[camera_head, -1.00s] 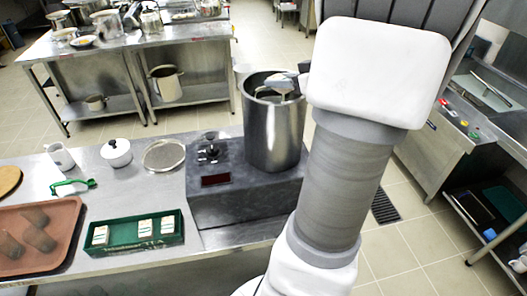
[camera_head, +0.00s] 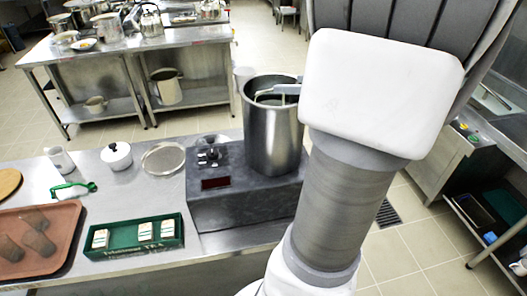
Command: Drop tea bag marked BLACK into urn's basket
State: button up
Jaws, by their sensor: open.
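The urn (camera_head: 272,140) is a tall steel pot on a dark grey stand on the counter. A pale curved edge shows inside its mouth; I cannot tell whether it is the basket's rim. My gripper (camera_head: 279,92) is open at the urn's mouth, mostly hidden by my own arm. I see no tea bag in it. A green tea box (camera_head: 133,250) stands at the counter's front with three small pale packets, a left one (camera_head: 100,239), a middle one (camera_head: 145,231) and a right one (camera_head: 167,229). Their markings are too small to read.
A brown tray (camera_head: 62,262) with dark cups lies left of the box. Behind are a green-handled tool (camera_head: 72,188), a white lidded pot (camera_head: 116,155), a pale jug (camera_head: 60,159) and a round sieve (camera_head: 163,158). A steel table (camera_head: 130,48) stands beyond the aisle.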

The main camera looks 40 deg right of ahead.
jog(key=v, duration=1.2)
jog(key=shift+s, duration=0.2)
jog(key=shift+r, duration=0.1)
